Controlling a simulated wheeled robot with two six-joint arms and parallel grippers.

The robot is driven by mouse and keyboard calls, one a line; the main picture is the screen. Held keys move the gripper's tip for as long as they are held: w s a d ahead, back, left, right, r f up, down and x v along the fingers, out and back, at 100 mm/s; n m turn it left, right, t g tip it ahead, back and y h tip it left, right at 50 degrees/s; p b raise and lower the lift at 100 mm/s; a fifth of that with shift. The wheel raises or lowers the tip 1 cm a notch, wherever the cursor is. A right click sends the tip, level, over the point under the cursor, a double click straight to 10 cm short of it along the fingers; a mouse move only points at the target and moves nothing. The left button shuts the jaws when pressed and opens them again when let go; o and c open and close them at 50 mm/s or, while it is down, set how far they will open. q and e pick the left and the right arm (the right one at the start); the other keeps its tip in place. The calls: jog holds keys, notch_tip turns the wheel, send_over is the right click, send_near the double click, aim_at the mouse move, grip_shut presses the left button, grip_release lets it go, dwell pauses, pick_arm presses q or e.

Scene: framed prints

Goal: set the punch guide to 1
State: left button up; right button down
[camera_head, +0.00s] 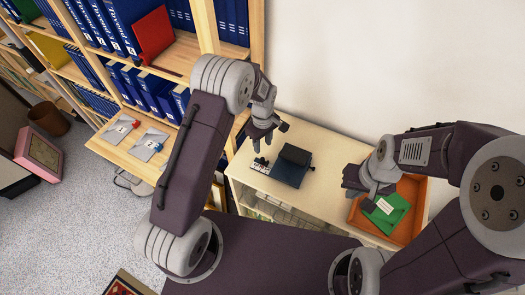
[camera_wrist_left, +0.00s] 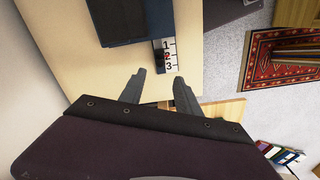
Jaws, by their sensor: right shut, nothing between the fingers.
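The hole punch (camera_head: 290,168), a dark blue block with a black top part, lies on the pale cabinet top. In the left wrist view the punch (camera_wrist_left: 122,20) is at the top. Its white guide strip (camera_wrist_left: 169,44) sticks out beside it, marked 1, 2 and 3. A small dark part and a red mark lie near the 2; their exact setting is too small to tell. My left gripper (camera_wrist_left: 157,84) is open and empty, its fingertips just short of the strip; it also shows in the head view (camera_head: 262,140). My right gripper (camera_head: 358,186) is shut and empty.
An orange tray (camera_head: 415,190) with green items (camera_head: 388,212) is at the right end of the cabinet top (camera_head: 330,150), close by my right gripper. A bookshelf with blue binders stands left. A wall rises behind the cabinet.

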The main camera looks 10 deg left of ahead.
aim_at(263, 159)
pick_arm(q)
notch_tip(263, 159, down, 9)
jog(key=shift+f+p, duration=0.15)
jog(key=shift+p, duration=0.75)
grip_shut()
dwell(0.8)
